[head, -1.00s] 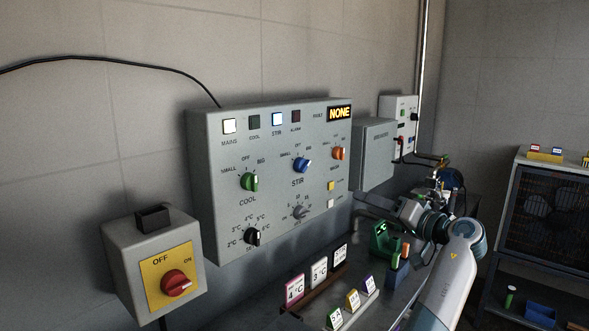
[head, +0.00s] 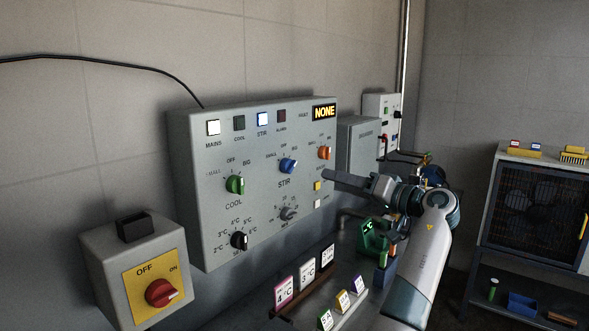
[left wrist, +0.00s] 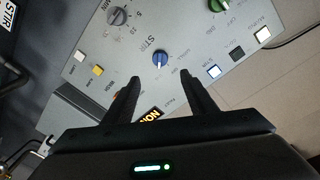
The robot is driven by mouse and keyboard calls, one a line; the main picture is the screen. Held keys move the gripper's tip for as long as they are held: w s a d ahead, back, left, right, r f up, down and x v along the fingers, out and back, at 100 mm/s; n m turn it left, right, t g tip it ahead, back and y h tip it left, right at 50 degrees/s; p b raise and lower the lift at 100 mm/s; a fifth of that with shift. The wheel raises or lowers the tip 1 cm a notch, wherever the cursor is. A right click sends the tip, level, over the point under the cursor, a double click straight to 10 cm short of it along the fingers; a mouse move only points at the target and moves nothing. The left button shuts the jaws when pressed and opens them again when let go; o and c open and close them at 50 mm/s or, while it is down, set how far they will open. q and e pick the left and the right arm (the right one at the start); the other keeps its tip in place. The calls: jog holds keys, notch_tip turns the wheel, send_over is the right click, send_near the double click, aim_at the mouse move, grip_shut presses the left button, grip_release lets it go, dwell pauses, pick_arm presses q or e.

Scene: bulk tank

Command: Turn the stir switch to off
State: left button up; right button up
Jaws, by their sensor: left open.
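The stir switch is a blue knob (head: 288,166) on the grey control panel (head: 215,200), above the STIR label. Its handle looks tilted rather than upright, but its exact setting is too small to read. The stir lamp (head: 263,119) is lit blue. My left gripper (head: 328,177) is open and empty, right of the blue knob and apart from it. In the left wrist view the blue knob (left wrist: 159,58) lies just beyond and between the fingertips (left wrist: 160,79). My right gripper is not in view.
A green knob (head: 235,184), an orange knob (head: 324,153), a grey dial (head: 288,213) and a black dial (head: 239,240) share the panel. A red mains switch (head: 161,293) is at lower left. Small label cards (head: 307,272) stand on the bench below.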

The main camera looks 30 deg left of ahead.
aim_at(293, 169)
pick_arm(q)
jog(key=w+a+p, duration=0.1)
jog(key=a, duration=0.4)
jog(key=a+p, duration=0.1)
jog(key=a, duration=0.4)
jog(key=w+a+p, duration=0.1)
jog(key=a, duration=0.4)
jog(key=shift+w+a, duration=0.1)
jog(key=shift+w, duration=0.25)
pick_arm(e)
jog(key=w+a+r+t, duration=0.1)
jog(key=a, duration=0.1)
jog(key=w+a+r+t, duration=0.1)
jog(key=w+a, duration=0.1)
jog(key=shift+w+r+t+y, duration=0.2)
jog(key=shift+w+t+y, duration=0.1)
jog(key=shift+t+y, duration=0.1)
pick_arm(q)
jog(key=c, duration=1.1)
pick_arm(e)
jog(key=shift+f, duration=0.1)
